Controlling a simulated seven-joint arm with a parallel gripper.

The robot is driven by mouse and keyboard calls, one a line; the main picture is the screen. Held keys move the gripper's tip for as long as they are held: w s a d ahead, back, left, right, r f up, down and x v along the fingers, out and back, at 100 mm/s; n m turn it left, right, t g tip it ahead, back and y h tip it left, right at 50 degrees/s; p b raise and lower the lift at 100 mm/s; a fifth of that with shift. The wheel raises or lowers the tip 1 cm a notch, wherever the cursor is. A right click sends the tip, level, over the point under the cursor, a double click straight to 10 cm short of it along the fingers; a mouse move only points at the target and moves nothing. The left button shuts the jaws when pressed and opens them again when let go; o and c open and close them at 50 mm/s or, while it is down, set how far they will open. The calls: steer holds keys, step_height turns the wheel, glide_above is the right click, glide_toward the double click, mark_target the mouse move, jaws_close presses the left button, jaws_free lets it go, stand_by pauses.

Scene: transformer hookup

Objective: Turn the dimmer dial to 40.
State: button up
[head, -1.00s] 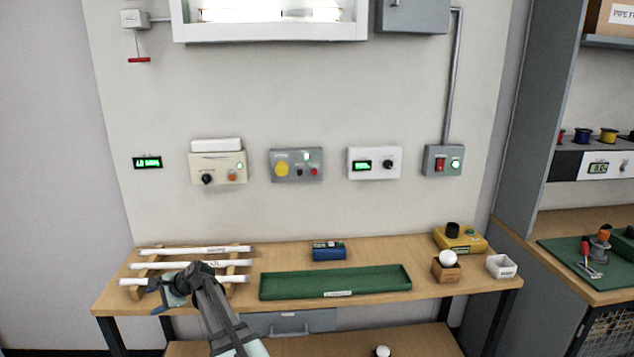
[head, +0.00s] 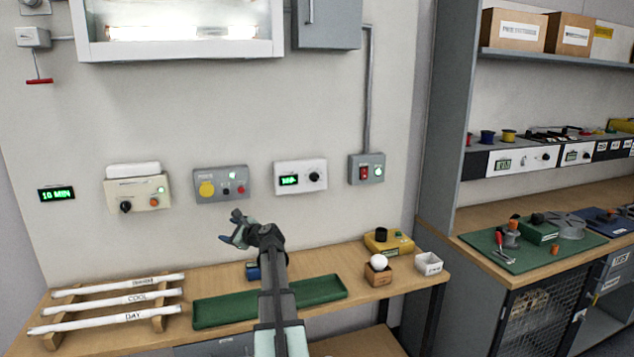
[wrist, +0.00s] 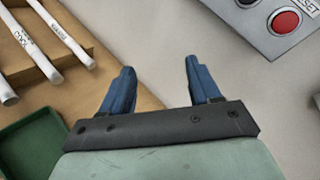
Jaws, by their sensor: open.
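A white wall box (head: 301,177) carries a small green-lit display (head: 289,180) and a black round dial (head: 314,176); I take this for the dimmer, but its lettering is too small to read. The dial's setting cannot be made out. My gripper (head: 230,227) is open and empty, raised in front of the wall, below and to the left of that box. In the wrist view both blue fingers (wrist: 158,82) are spread apart with nothing between them. The dimmer does not show in the wrist view.
A grey box (head: 221,184) with a yellow knob and red button is just above my gripper. A cream box (head: 138,193) with a black knob and a "10 MIN" display (head: 57,194) are further left. White tubes (head: 126,299) and a green tray (head: 318,290) occupy the bench below.

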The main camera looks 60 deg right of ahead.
steer(key=s+d+r+m+h, duration=0.2)
steer(key=s+d+r, duration=0.1)
steer(key=s+d, duration=0.35)
steer(key=s+d+r+m+h, duration=0.3)
steer(key=s+d, duration=0.3)
steer(key=s, duration=0.2)
steer(key=m+g+h, duration=0.1)
steer(key=m+h, duration=0.2)
steer(key=m, duration=0.1)
glide_toward(315, 178)
steer(key=x, duration=0.8)
steer(key=shift+n, duration=0.3)
steer(key=c, duration=1)
